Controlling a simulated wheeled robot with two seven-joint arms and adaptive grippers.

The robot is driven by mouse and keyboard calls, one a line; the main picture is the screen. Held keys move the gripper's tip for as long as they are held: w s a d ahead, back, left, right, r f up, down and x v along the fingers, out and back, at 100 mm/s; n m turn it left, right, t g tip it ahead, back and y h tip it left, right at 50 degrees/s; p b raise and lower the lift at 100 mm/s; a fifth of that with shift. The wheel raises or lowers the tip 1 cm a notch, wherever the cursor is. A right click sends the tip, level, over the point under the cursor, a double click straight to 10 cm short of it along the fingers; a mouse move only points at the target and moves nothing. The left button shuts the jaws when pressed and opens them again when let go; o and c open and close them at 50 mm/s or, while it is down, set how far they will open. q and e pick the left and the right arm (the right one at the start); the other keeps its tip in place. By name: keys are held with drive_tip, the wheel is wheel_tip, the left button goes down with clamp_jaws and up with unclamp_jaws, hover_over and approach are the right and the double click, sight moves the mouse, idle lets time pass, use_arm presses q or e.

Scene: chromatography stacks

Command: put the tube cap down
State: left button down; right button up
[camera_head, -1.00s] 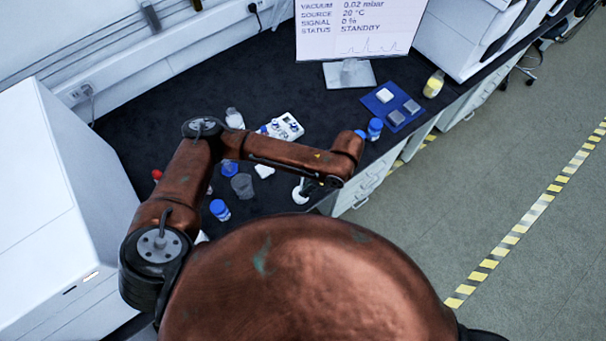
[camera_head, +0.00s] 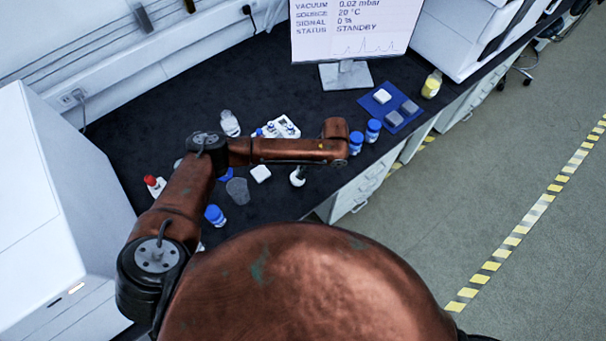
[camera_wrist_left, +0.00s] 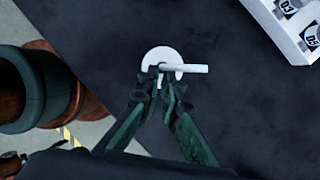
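The tube cap appears to be the white piece (camera_wrist_left: 160,56) with a round disc and a short rod, in the middle of the left wrist view. It also shows as a small white shape (camera_head: 297,178) below my forearm in the head view. My left gripper (camera_wrist_left: 164,85) has its dark green fingertips close together at the disc's near edge, apparently shut on it. The fingertips partly cover the piece. I cannot tell whether it touches the black bench (camera_wrist_left: 105,45). My right gripper is not in view.
A white instrument (camera_head: 285,127) stands beyond my forearm. Two blue-capped jars (camera_head: 373,130) (camera_head: 356,141) stand near the bench edge. A white square piece (camera_head: 260,174), clear beaker (camera_head: 238,191) and blue-capped bottle (camera_head: 214,215) are to the left. Bare bench surrounds the white piece.

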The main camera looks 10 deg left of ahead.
use_arm(q)
drive_tip(key=shift+f, duration=0.6)
drive_tip(key=shift+f, duration=0.1)
drive_tip(key=c, duration=2.2)
unclamp_jaws()
drive_tip(key=shift+o, duration=0.2)
drive_tip(key=v, duration=1.2)
drive_tip(key=shift+p, duration=0.35)
